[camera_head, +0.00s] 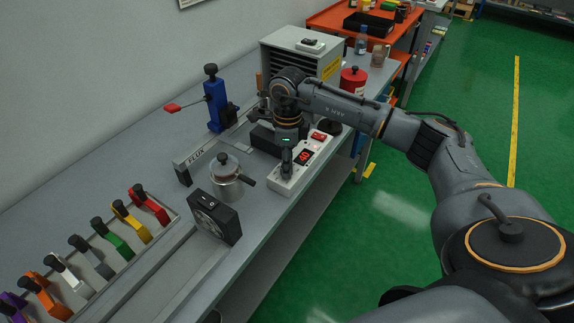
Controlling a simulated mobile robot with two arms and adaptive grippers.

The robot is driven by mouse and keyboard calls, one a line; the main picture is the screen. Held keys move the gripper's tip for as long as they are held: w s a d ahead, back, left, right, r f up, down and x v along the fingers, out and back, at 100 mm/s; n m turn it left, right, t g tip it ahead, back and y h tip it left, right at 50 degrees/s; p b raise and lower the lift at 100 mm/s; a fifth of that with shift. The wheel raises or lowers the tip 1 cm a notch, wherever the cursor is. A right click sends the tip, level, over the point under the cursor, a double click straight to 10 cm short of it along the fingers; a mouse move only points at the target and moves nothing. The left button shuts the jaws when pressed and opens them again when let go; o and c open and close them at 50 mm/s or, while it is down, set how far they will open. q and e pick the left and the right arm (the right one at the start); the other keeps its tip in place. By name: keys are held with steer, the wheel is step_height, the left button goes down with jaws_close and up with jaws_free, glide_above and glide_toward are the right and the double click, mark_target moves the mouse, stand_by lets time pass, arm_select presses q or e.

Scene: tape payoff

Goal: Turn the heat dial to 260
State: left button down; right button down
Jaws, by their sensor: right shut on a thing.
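A white control panel (284,184) with red switches lies along the front edge of the bench. My right gripper (286,169) points down over the near end of this panel. Its fingers are shut on a small dark part there, which I take to be the heat dial. The fingers hide most of that part, and I cannot read any scale or pointer setting. A red switch (318,136) and a second red-and-black unit (305,157) show on the panel beside the gripper. My left gripper is not in view.
A metal pot (226,186) with a dark handle and a black box (226,222) stand left of the panel. A blue stand (215,108) with a red-tipped lever is behind. Several coloured handles line the left. A red canister (352,82) stands beyond my arm.

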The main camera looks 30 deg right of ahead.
steer(key=m, duration=0.5)
steer(key=shift+b, duration=0.35)
stand_by(0.4)
steer(key=c, duration=1)
jaws_free()
steer(key=r, duration=1.2)
steer(key=shift+w+d, duration=0.1)
steer(key=shift+d, duration=0.2)
